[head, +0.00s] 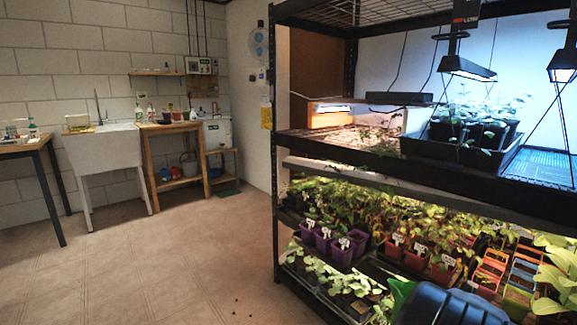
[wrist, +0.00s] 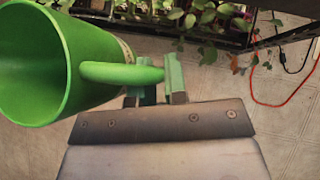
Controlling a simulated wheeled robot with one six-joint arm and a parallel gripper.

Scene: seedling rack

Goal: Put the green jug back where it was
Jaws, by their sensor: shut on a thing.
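The green jug (wrist: 92,50) fills the upper left of the wrist view, tilted with its open mouth toward the left, and its inside looks empty. Its handle reaches right to my gripper (wrist: 160,80), which is shut on the handle; the fingers are partly hidden behind it. In the head view a bit of bright green at the lower right edge, likely the jug (head: 401,293), shows beside a blue rounded shape that hides much of it. My gripper is not clearly seen in the head view.
A black-framed rack (head: 340,146) with seedling pots and trays stands at the right. A white sink (head: 103,150) and a wooden table (head: 172,126) stand at the back left. The floor (head: 165,260) between is clear. A red cord (wrist: 285,104) lies at right in the wrist view.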

